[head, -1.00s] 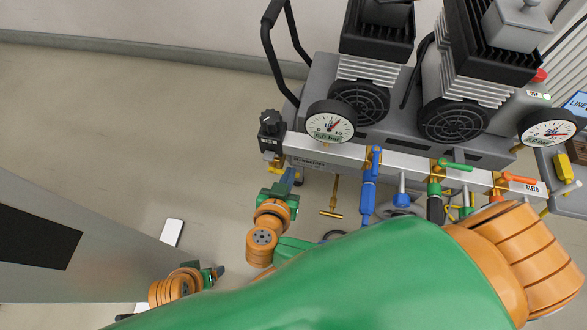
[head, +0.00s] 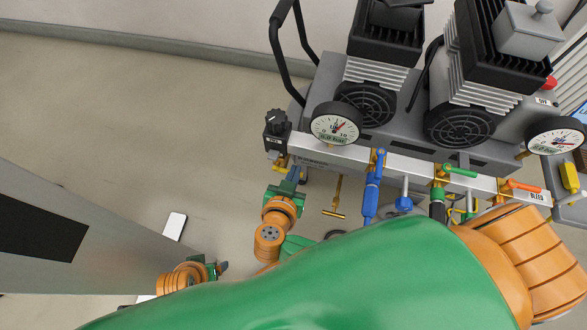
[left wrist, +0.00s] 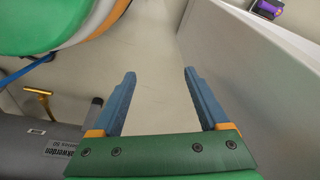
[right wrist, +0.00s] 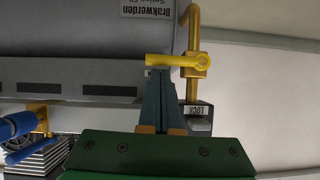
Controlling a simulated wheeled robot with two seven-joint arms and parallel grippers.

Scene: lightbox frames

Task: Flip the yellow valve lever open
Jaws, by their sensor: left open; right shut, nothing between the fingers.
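The yellow valve lever (right wrist: 172,61) lies crosswise at a brass pipe, under the grey tank, in the right wrist view. In the head view a small yellow part of it (head: 281,161) shows below the black knob at the manifold's left end. My right gripper (head: 295,173) is shut and empty, just below that end. In the right wrist view its fingertips (right wrist: 158,72) are right at the lever's lower edge; I cannot tell whether they touch. My left gripper (head: 222,267) is open and empty, lower left, away from the valve; in its wrist view (left wrist: 159,72) only floor lies between the fingers.
The manifold (head: 345,157) carries a blue lever (head: 380,160), a green lever (head: 460,171) and an orange lever (head: 523,185). A LOCK label (right wrist: 197,110) sits beside the brass pipe. A brass T-shaped piece (head: 337,200) hangs nearby. A grey panel (head: 110,230) stands at left.

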